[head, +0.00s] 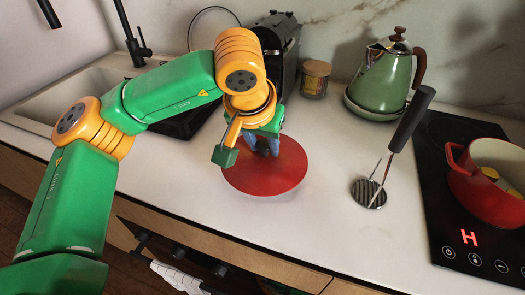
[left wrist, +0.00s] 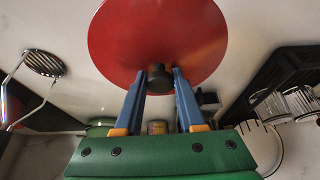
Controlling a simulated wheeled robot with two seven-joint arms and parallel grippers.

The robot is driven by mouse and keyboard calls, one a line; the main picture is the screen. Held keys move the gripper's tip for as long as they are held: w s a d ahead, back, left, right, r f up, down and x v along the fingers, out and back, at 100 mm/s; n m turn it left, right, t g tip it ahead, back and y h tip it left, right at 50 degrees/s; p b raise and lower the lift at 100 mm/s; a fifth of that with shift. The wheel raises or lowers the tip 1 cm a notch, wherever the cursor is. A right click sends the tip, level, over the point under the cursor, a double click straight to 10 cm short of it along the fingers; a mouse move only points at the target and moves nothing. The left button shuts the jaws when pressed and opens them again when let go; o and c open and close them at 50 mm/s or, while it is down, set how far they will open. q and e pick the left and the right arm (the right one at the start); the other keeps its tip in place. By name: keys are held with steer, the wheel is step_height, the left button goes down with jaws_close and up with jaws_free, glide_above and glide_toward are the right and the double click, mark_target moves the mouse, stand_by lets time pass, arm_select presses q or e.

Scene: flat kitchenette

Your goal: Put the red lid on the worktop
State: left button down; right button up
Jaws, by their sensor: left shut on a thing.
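The red lid (head: 282,178) is a flat round disc, level over or on the white worktop (head: 325,222) near its front edge. I cannot tell whether it touches the worktop. My left gripper (head: 266,150) is above the lid, partly hidden by its own wrist. In the left wrist view the lid (left wrist: 157,35) shows with its dark knob (left wrist: 160,77) between the two blue fingers of my left gripper (left wrist: 160,85), which is shut on it. My right gripper is not in view.
A potato masher (head: 369,192) stands to the right of the lid. A red pot (head: 485,185) is on the black hob (head: 440,215) at the right. A green kettle (head: 383,80), a jar (head: 315,78) and a black toaster (head: 280,40) stand behind. The sink (head: 60,95) is at the left.

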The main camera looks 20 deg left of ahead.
mark_target(259, 156)
arm_select(q)
steer(key=f, duration=0.2)
steer(key=f+p, duration=0.1)
steer(key=f, duration=0.1)
steer(key=shift+w+a, duration=0.2)
steer(key=shift+a, duration=0.2)
steer(key=shift+f, duration=0.1)
steer(key=shift+f+b, duration=0.15)
steer(key=shift+b, duration=0.2)
steer(key=c, duration=0.5)
jaws_free()
steer(key=shift+r+p, duration=0.3)
steer(key=shift+r, duration=0.1)
steer(key=b+v, duration=0.1)
steer(key=v, duration=1)
steer(key=shift+s+r, duration=0.2)
steer(key=shift+r, duration=0.15)
